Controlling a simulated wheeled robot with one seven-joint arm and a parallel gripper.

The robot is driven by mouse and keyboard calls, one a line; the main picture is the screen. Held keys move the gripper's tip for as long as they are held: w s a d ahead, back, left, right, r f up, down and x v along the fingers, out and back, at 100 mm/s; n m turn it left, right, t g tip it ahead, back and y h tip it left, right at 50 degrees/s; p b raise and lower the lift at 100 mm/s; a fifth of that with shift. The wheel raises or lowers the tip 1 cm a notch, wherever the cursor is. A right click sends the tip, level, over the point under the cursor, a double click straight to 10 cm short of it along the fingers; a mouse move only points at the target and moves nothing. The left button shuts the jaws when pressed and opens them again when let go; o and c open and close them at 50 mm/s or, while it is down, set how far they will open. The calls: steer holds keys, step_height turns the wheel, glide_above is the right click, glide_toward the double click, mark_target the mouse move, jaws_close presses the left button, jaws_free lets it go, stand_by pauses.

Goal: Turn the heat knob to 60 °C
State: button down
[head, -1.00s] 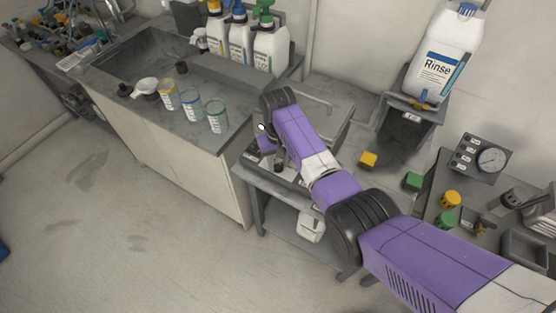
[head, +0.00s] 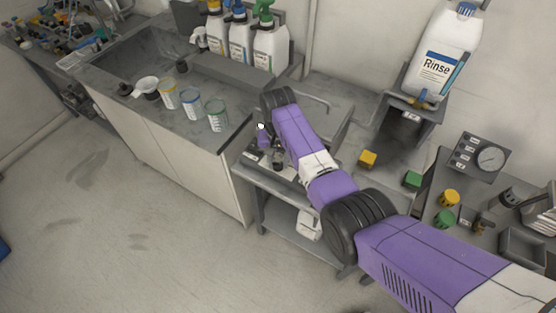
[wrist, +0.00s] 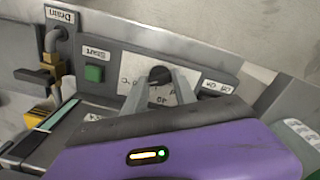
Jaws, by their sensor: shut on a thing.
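The heat knob (wrist: 159,75) is a round black knob on a white dial plate (wrist: 130,74) on the grey front panel. The dial's markings appear upside down in the wrist view and are partly covered by my fingers. My gripper (wrist: 160,83) is shut on the knob, with one grey finger on each side of it. The knob's pointer is too small and hidden to read. In the head view, my gripper (head: 264,143) is low over the machine on the stand, and my arm hides the knob.
In the wrist view a green Start button (wrist: 95,73) and a Drain pipe with a brass valve (wrist: 55,68) lie left of the dial. An OFF/ON label (wrist: 217,88) is at its right. In the head view a yellow block (head: 368,159) and green block (head: 412,180) lie right of my arm.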

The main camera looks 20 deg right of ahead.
mark_target(278, 163)
steer(key=shift+r, duration=0.1)
steer(key=c, duration=1)
jaws_free()
step_height(278, 163, up, 8)
steer(key=shift+f+b, duration=0.1)
steer(key=shift+b, duration=0.45)
